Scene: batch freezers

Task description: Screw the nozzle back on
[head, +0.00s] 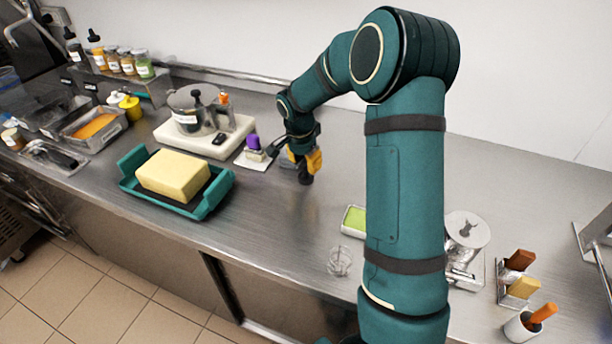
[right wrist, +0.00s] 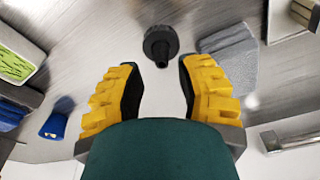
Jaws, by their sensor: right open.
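A dark round piece with a narrow tip (right wrist: 160,44), which looks like the nozzle, shows in the right wrist view just beyond my fingertips. My right gripper (right wrist: 157,70) is open, with one yellow-padded finger on each side of the line to this piece and a gap between them. In the head view my right gripper (head: 304,160) is low over the middle of the counter, right of a purple-topped item (head: 253,142). A dark shape is under the gripper there; I cannot tell whether it is the nozzle or a finger. The part the nozzle fits is not clearly identifiable. My left gripper is out of view.
A teal tray (head: 128,186) with a yellow block (head: 172,174) stands at the left front. A white board (head: 170,137) with a lidded pot (head: 187,112) is behind it. A green-filled container (head: 354,220) and a clear item (head: 340,261) are near my right arm. Bare counter lies between.

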